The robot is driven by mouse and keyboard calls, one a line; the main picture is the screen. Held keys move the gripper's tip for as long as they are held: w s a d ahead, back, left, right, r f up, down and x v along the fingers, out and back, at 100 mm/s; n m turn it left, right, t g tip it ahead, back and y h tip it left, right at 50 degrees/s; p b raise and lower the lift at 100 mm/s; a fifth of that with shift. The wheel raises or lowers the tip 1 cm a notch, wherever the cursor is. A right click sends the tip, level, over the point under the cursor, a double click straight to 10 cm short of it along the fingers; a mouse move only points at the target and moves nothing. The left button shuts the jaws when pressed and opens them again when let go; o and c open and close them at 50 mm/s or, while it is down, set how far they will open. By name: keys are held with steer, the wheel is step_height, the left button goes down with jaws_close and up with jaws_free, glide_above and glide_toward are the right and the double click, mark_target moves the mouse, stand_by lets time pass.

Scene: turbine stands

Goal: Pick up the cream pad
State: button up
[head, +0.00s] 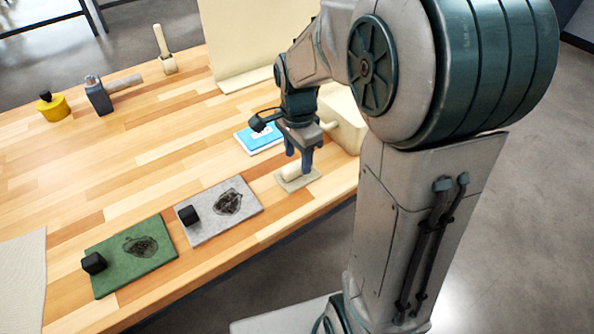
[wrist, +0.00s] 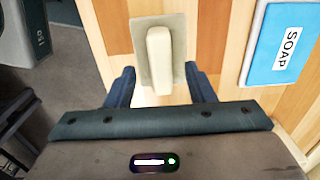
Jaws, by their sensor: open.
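The cream pad (head: 311,178) lies near the front edge of the wooden table. It is a flat pale sheet with a raised cream block on it. In the wrist view the cream pad (wrist: 159,60) is upright in the picture, its block running lengthwise. My gripper (head: 299,165) points down just over the pad. In the wrist view my gripper (wrist: 158,78) is open, one finger on each side of the block's near part, with gaps on both sides. I cannot tell whether the fingertips are level with the block.
A blue SOAP packet (wrist: 286,45) lies to the right in the wrist view. A grey pad (head: 205,222) and a green pad (head: 155,262), each with a black knob, lie to the left. A cream box (head: 340,117) stands behind my gripper. The table's middle is clear.

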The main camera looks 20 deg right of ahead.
mark_target(298, 163)
step_height(298, 163, down, 4)
steer(key=shift+r, duration=0.25)
steer(key=shift+c, duration=0.3)
jaws_close()
